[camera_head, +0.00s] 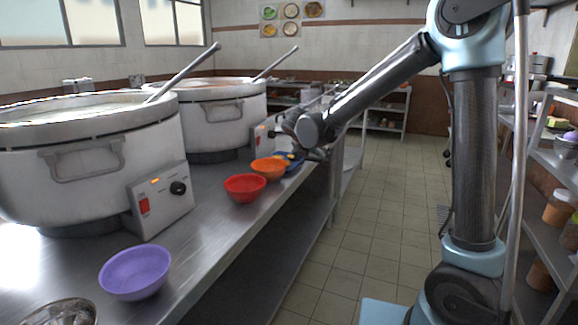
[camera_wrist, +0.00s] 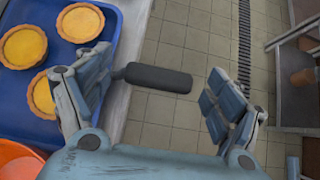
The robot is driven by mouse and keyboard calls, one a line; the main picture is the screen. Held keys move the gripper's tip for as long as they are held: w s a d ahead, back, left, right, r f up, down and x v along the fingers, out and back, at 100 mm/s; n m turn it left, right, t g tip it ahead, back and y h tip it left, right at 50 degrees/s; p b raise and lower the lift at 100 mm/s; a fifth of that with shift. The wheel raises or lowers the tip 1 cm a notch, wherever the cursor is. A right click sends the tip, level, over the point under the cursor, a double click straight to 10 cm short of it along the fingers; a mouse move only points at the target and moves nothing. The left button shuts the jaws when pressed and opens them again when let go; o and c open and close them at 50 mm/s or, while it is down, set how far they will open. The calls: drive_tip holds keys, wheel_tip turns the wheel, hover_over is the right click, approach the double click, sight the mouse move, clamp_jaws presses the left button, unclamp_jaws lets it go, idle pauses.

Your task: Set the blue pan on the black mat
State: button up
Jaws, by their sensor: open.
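A dark handle (camera_wrist: 158,78) juts out past the counter edge in the wrist view, between the two fingers of my gripper (camera_wrist: 162,82). The fingers are spread, with a clear gap between the handle's free end and the right finger. I cannot make out a black mat in either view.
A blue tray (camera_wrist: 45,85) of round yellow tarts lies left of the handle. Orange (camera_head: 268,168), red (camera_head: 245,187) and purple (camera_head: 135,272) bowls line the counter. Large stockpots (camera_head: 90,150) stand behind. The tiled floor (camera_head: 375,220) is clear; shelves (camera_head: 548,160) stand right.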

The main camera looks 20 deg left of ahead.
drive_tip(key=c, duration=1.4)
drive_tip(key=shift+r, duration=0.1)
drive_tip(key=shift+c, duration=0.3)
